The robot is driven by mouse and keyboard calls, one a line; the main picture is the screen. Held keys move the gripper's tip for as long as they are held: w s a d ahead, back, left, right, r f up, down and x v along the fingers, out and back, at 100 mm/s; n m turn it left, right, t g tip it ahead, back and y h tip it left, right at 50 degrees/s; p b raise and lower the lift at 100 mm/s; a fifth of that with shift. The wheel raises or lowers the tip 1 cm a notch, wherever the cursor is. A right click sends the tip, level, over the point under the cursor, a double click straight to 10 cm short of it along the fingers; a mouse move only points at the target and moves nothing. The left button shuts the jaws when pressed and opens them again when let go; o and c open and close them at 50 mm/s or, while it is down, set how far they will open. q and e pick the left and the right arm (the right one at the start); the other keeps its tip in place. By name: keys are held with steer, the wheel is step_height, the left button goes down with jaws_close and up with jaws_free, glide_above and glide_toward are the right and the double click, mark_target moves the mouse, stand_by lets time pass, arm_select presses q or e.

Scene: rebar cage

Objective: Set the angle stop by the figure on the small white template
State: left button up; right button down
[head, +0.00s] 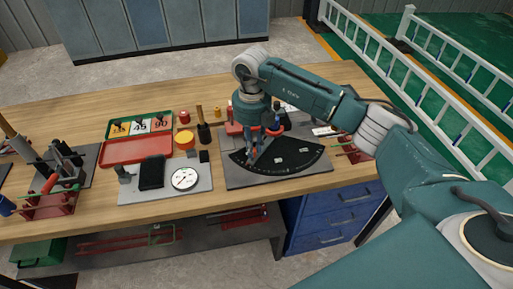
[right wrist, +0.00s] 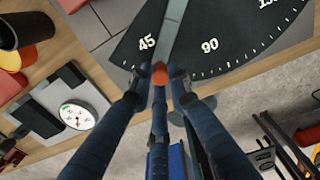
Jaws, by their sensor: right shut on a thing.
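The angle stop is a grey bar (right wrist: 173,25) with an orange-red knob (right wrist: 160,73), lying across a black dial plate (head: 290,158). In the right wrist view the bar lies just beside the 45 mark, on its 90 side; the exact tick is hidden by my fingers. My right gripper (right wrist: 160,82) is shut on the knob at the dial's curved edge; in the head view it (head: 251,159) stands over the dial's left part. A small white template (head: 139,127) reading 45 lies in a green tray, between a yellowish one and one reading 90.
A red tray (head: 136,151), a round white gauge (head: 185,178) and a black block (head: 151,172) lie left of the dial. A dark cylinder (head: 204,132) stands near its back left. Red clamps and tools (head: 60,185) fill the bench's left end. The front edge is close to the dial.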

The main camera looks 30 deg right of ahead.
steer(key=shift+w, duration=0.1)
steer(key=c, duration=1.6)
jaws_free()
steer(key=shift+r, duration=0.1)
step_height(320, 180, up, 12)
steer(key=shift+f, duration=0.1)
